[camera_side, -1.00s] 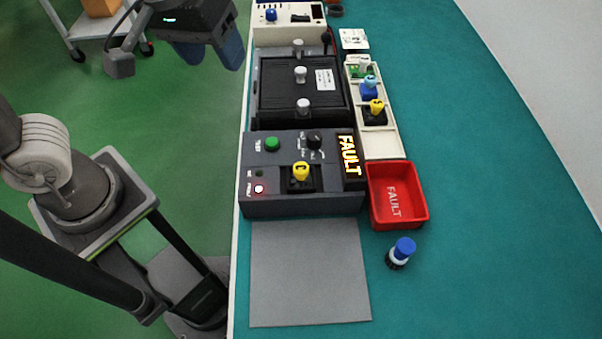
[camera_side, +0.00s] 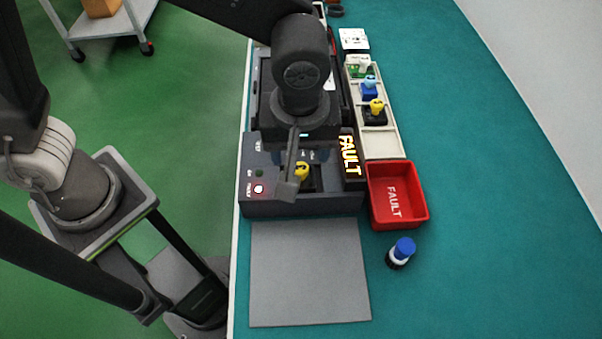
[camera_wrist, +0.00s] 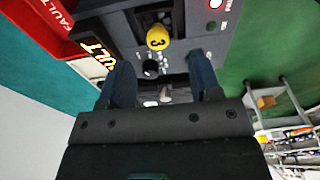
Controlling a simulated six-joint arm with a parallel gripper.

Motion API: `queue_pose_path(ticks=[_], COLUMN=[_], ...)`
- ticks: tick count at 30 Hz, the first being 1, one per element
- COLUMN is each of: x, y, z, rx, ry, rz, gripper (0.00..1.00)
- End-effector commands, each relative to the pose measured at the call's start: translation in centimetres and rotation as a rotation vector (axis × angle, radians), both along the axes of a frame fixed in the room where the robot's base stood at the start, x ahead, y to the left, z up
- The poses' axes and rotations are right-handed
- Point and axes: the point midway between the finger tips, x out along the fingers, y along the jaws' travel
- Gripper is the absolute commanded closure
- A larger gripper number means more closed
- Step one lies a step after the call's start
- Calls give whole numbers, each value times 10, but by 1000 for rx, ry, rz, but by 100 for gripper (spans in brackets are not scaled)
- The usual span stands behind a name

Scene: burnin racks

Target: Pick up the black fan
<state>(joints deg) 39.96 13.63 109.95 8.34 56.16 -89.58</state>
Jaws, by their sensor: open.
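A black square piece with a yellow knob (camera_side: 303,170), which looks like the black fan, sits in the front of the dark grey test box (camera_side: 270,205). My arm partly hides it in the side view. In the wrist view the yellow knob (camera_wrist: 158,38), marked 3, stands just beyond the fingertips. A second black piece with a yellow knob (camera_side: 376,107) sits in the long cream tray (camera_side: 384,145). My gripper (camera_wrist: 162,72) is open and empty, its blue fingers spread. It hangs over the test box, apart from the knob.
The lit FAULT sign (camera_side: 349,157) is at the box's right end. A red FAULT bin (camera_side: 397,180) stands right of it, and a blue-capped bottle (camera_side: 402,252) in front of that. A bare grey mat (camera_side: 309,272) lies in front of the box. A red lamp (camera_side: 259,189) glows.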

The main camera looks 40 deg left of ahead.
Motion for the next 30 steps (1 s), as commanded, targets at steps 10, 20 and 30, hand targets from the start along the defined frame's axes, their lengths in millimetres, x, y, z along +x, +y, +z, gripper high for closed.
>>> queue_pose_path(ticks=[10, 20, 30], x=[3, 7, 6], y=[2, 3, 3], z=[-34, -61, -60], rx=[2, -1, -1], ry=[3, -1, -1], rz=[1, 1, 1], gripper=[42, 42, 60])
